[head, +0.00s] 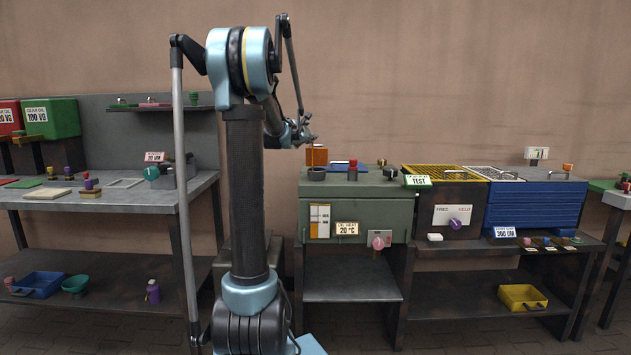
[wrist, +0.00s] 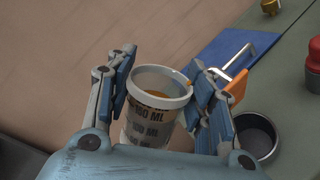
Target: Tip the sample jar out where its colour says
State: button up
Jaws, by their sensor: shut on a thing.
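The sample jar (wrist: 152,112) is a white cup with dark "ML" print and amber-orange contents visible through its open top. It looks about upright. My gripper (wrist: 160,88) is shut on it, with a blue-padded finger on each side. In the head view my gripper (head: 300,133) is above the green cabinet (head: 355,215), and I cannot make out the jar there. A dark round cup (wrist: 256,136) stands on the cabinet top, right of the jar and apart from it; it also shows in the head view (head: 316,174).
An orange block (wrist: 238,86) and a blue panel with a metal handle (wrist: 236,58) are beside the cup. A "TEST" sign (head: 417,181) stands right on the cabinet. Red (head: 10,118) and green (head: 52,118) gear oil containers are at left. A yellow tray (head: 522,297) sits low right.

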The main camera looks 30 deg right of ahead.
jog(key=shift+s+d+f+m+p, duration=0.1)
jog(key=shift+m+p, duration=0.3)
jog(key=shift+m, duration=0.15)
jog(key=shift+s+d+f+m+p, duration=0.1)
jog(key=shift+m+p, duration=0.3)
jog(key=shift+m, duration=0.15)
dwell(0.9)
jog(key=shift+s+d+r+m+p, duration=0.1)
jog(key=shift+r+m+p, duration=0.05)
jog(key=shift+m+p, duration=0.5)
dwell(0.9)
jog(key=shift+s+d+m+t+y, duration=0.3)
jog(key=shift+s+d+m, duration=0.2)
jog(key=shift+m, duration=0.35)
dwell(0.7)
jog(key=shift+s+d+r+m, duration=0.1)
jog(key=shift+s+d+m, duration=0.1)
jog(key=shift+m, duration=0.5)
dwell(0.6)
jog(key=shift+a, duration=0.1)
